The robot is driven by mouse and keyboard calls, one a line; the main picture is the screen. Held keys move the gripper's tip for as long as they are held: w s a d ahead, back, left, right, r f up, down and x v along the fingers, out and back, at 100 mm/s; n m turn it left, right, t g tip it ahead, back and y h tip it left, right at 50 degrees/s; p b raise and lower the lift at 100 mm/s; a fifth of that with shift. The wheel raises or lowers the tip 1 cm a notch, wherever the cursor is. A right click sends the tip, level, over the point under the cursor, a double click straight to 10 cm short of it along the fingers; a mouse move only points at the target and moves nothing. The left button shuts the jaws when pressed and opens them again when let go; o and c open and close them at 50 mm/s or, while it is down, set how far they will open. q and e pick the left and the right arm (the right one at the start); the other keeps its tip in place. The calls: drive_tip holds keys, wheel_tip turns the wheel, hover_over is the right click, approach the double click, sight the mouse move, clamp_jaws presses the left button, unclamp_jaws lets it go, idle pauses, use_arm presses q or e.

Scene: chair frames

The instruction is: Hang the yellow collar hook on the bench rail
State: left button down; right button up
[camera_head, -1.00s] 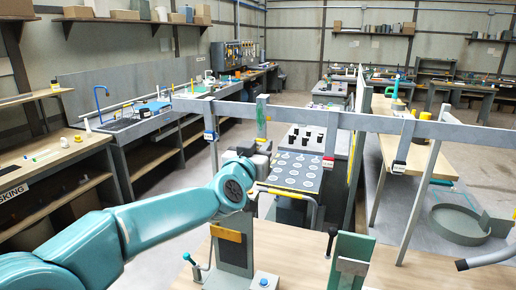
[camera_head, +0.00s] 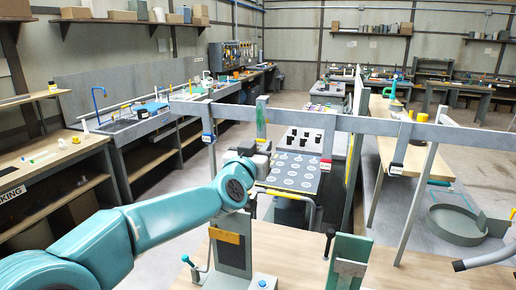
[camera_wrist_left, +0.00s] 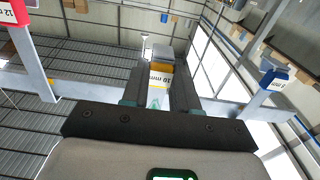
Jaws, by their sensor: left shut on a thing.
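My left gripper (camera_head: 263,146) is in the middle of the head view, at the near side of the grey bench rail (camera_head: 290,118). In the left wrist view, the gripper (camera_wrist_left: 158,92) is shut on the yellow collar hook (camera_wrist_left: 160,68), with a white "10 mm" label between the fingers. The rail (camera_wrist_left: 222,108) crosses behind the fingers there. My right gripper is not in view.
Blue (camera_head: 208,138), red (camera_head: 326,164) and black (camera_head: 396,168) tagged hooks hang along the rail. A stand with a yellow plate (camera_head: 228,238) and a green upright (camera_head: 350,250) stand on the near bench.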

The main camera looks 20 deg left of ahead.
use_arm(q)
drive_tip(key=shift+w, duration=0.15)
idle(0.4)
drive_tip(key=shift+w+p, duration=0.35)
drive_tip(key=shift+w, duration=0.25)
drive_tip(key=shift+f+b, duration=1.1)
drive_tip(key=shift+f, duration=0.1)
idle(0.3)
drive_tip(key=c, duration=0.8)
unclamp_jaws()
